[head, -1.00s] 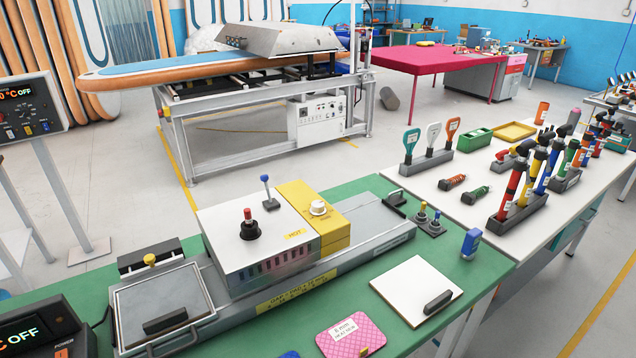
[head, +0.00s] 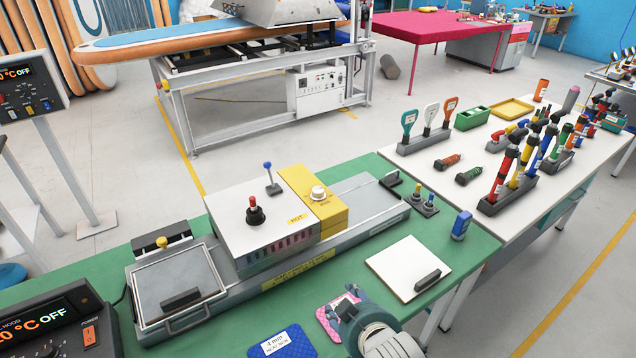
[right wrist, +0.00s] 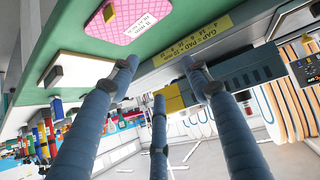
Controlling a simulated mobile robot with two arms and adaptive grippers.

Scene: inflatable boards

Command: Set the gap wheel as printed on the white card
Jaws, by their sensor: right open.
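The gap wheel is a white knob (head: 319,192) on the yellow housing (head: 312,208) of the press on the green bench. Its scale is too small to read. A white card on the blue pad (head: 285,343) reads 4 mm. The pink pad (head: 330,318) also carries a white card (right wrist: 137,13), whose digit I cannot read surely. A yellow label (head: 297,270) on the press front reads gap = pad + 10 mm in the right wrist view (right wrist: 192,45). My right gripper (head: 350,297) is open and empty near the pink pad, apart from the wheel. My left gripper is out of view.
A white board (head: 395,262) with a dark handle lies right of the pads. The white block beside the yellow housing is marked HOT (head: 297,219) and bears a red-black knob (head: 254,210). A blue-tipped lever (head: 270,177) stands behind. A framed plate (head: 178,285) lies left.

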